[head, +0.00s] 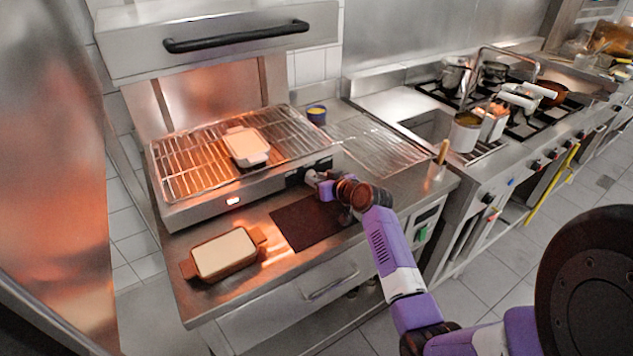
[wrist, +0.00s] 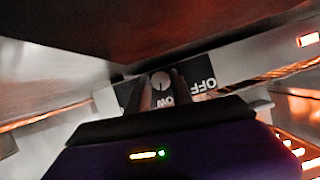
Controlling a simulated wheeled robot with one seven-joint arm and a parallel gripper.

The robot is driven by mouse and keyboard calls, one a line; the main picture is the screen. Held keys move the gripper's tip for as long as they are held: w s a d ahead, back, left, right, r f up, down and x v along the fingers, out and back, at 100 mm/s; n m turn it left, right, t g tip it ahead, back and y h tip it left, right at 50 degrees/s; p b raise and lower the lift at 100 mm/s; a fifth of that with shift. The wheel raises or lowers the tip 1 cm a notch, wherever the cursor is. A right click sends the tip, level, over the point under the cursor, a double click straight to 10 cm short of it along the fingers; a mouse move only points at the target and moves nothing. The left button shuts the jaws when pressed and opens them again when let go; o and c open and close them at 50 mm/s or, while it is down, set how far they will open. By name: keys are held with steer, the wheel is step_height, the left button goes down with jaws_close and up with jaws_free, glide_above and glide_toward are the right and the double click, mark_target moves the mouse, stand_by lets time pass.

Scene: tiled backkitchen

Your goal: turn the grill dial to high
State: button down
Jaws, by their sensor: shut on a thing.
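The grill (head: 200,200) is a steel unit with a wire rack and a raised hood, on the counter. Its dark dial panel (head: 293,178) is at the right end of the front face. My gripper (head: 313,178) reaches it from the right and is shut on the dial. In the wrist view the dial (wrist: 161,81) shows between my fingertips (wrist: 160,92), with a pale mark. The lettering OFF (wrist: 203,85) and part of LOW (wrist: 165,101) appear upside down. My fingers partly hide the panel; I cannot read the exact setting.
A white dish (head: 247,146) sits on the rack. A brown-handled dish (head: 224,254) and a dark mat (head: 308,222) lie on the counter before the grill. A stove with pots (head: 455,76) stands right.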

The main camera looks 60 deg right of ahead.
steer(key=m+b, duration=0.1)
steer(key=m+t+y+b, duration=0.1)
steer(key=b, duration=0.1)
steer(key=shift+d+f+m+y, duration=0.1)
steer(key=shift+f+m+y, duration=0.15)
steer(key=shift+m+y, duration=0.05)
steer(key=shift+s+m+t+y+b, duration=0.1)
steer(key=shift+m+t+y+b, duration=0.5)
steer(key=shift+m+b, duration=0.65)
steer(key=shift+r, duration=0.1)
steer(key=c, duration=1.2)
jaws_free()
steer(key=shift+d, duration=0.1)
steer(key=shift+o, duration=0.2)
